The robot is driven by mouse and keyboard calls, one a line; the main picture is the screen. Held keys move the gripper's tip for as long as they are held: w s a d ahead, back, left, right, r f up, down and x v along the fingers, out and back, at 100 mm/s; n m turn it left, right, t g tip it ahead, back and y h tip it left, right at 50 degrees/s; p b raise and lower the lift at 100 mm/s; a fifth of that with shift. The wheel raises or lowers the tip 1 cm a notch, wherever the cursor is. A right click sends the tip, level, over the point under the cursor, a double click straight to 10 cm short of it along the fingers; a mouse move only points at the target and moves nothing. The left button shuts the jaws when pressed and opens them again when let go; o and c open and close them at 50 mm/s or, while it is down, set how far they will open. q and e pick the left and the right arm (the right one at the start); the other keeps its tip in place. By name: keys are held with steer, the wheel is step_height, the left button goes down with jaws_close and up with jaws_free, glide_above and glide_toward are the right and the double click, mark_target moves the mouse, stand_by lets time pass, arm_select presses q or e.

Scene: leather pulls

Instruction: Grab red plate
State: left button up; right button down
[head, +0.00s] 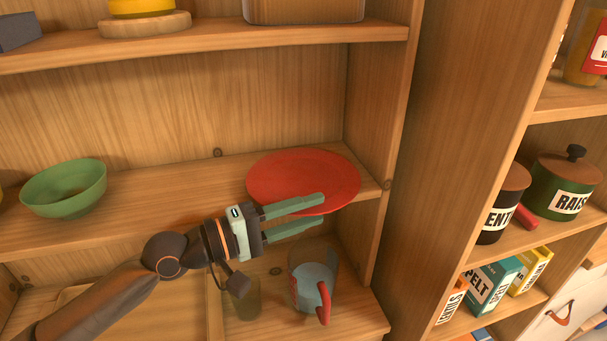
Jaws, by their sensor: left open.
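A red plate (303,177) lies flat on the middle shelf, at its right end by the side wall. My left gripper (322,209) reaches in from the lower left, its two greenish fingers apart and pointing right. In the picture the upper finger overlaps the plate's front rim. I cannot tell whether it touches the plate. My right gripper is not in view.
A green bowl (64,188) stands on the same shelf at the left. Below, a clear jug with a red handle (324,303) stands under the gripper. Jars and boxes fill the right-hand shelves. The shelf between bowl and plate is clear.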

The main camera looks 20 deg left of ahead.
arm_select(q)
steer(key=shift+x, duration=0.8)
jaws_close()
steer(key=shift+r, duration=0.1)
stand_by(0.8)
